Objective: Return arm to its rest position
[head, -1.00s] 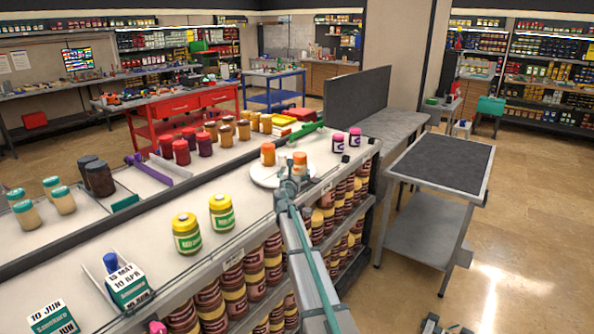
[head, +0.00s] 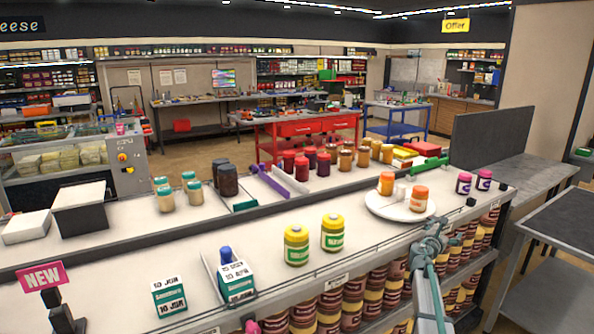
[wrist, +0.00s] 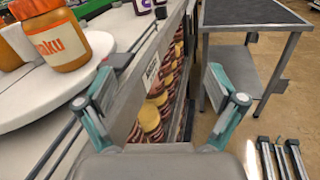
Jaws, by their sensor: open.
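My arm reaches in from the lower right of the head view, a grey link with a teal strip. My gripper (head: 432,238) shows at its end, beside the counter's front edge and to the lower right of the round white plate (head: 374,208). In the wrist view my gripper (wrist: 160,88) has its two teal and grey fingers spread wide with nothing between them. The plate (wrist: 75,92) lies to their left there, with an orange jar (wrist: 62,45) on it. In the head view the plate bears orange jars (head: 419,200) and a small white item.
A dark-topped cart (head: 570,225) stands at right; the wrist view shows floor between cart and counter.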

